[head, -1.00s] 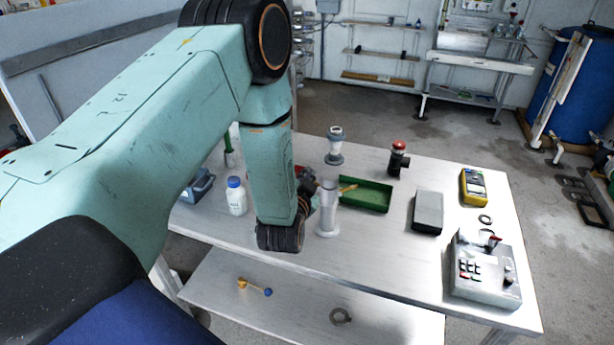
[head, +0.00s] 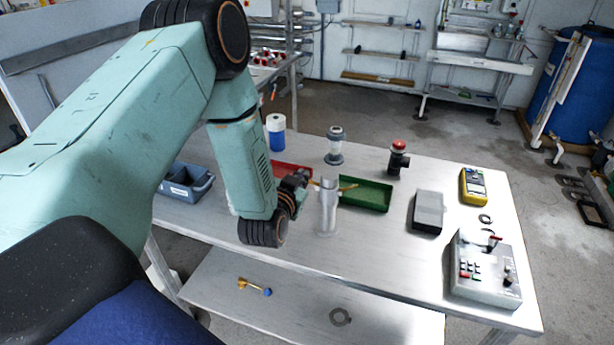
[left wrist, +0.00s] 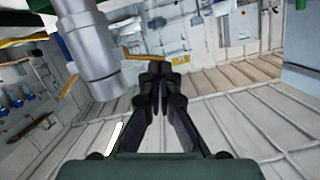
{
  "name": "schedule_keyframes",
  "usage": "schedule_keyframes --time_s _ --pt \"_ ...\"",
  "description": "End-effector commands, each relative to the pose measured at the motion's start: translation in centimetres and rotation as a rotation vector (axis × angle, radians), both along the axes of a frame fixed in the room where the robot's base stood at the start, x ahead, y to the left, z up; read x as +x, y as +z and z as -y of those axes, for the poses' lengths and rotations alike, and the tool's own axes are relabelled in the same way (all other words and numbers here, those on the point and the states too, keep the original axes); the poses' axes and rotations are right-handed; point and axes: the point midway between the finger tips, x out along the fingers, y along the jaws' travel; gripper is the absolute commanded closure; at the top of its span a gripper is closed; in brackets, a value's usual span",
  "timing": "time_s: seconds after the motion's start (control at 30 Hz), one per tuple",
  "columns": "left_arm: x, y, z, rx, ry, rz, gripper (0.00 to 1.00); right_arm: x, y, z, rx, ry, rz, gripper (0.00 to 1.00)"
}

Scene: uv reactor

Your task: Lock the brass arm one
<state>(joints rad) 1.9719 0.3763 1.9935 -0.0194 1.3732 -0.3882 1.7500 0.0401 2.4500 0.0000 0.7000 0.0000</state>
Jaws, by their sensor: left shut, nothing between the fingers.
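A grey upright cylindrical fitting (head: 327,212) stands near the front edge of the table, with a brass arm on each side. The right brass arm (head: 348,187) sticks out toward the green tray. The left brass arm (head: 314,183) is short in view, beside my left gripper (head: 300,180). In the left wrist view a brass arm (left wrist: 145,57) extends from the grey fitting (left wrist: 92,50) just beyond the fingertips of my left gripper (left wrist: 153,72). The fingers are shut and empty; whether they touch the arm I cannot tell. My right gripper is out of view.
A green tray (head: 375,207) and a red tray (head: 283,169) lie behind the fitting. A blue-grey bin (head: 184,190) stands left. A grey block (head: 428,212), yellow meter (head: 473,181) and control box (head: 484,270) are on the right. A lower shelf (head: 300,300) holds small parts.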

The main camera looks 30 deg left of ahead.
Motion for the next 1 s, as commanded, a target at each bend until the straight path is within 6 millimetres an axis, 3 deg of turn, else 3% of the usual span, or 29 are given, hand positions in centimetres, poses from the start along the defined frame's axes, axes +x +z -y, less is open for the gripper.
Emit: schedule_keyframes --time_s 0.47,1.0 --pt "-0.3 -2.2 -1.3 -0.442 0.003 0.107 1.0 0.0 -2.3 0.0 0.0 0.0 0.0 0.36" --pt "-0.4 -4.9 -1.5 -0.941 0.001 0.227 1.0 0.0 -7.4 0.0 0.0 0.0 0.0 0.36"
